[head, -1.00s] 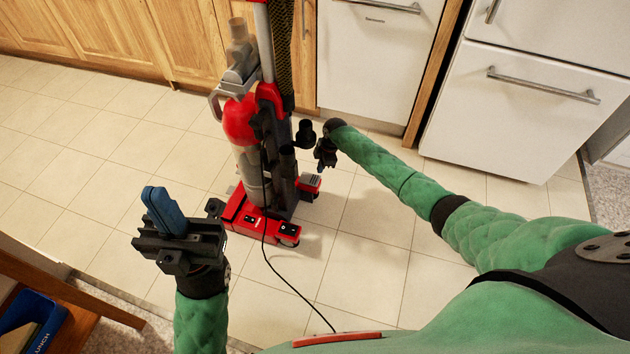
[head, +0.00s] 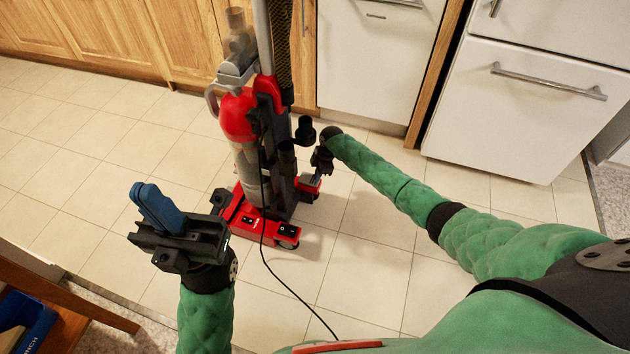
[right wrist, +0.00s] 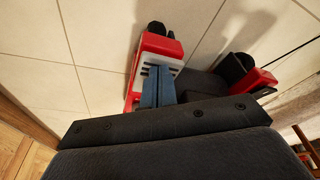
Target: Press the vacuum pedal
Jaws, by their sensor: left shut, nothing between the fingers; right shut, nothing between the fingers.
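The red and grey upright vacuum (head: 240,120) stands on the tile floor. Its pedal (head: 309,184), red with a light grey ribbed pad, juts out at the right of the base; it also shows in the right wrist view (right wrist: 146,66). My right gripper (head: 317,174) points down at the pedal. In the right wrist view its shut blue fingers (right wrist: 158,84) overlap the grey pad; whether they touch or press it I cannot tell. My left gripper (head: 158,208) is shut and empty, to the left and nearer me, apart from the vacuum.
A black cord (head: 285,283) runs from the vacuum across the floor towards me. Wooden cabinets (head: 110,40) and white appliances (head: 375,65) stand behind. A wooden chair or bench (head: 100,305) with a blue box (head: 25,318) is at lower left. Tiles left of the vacuum are clear.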

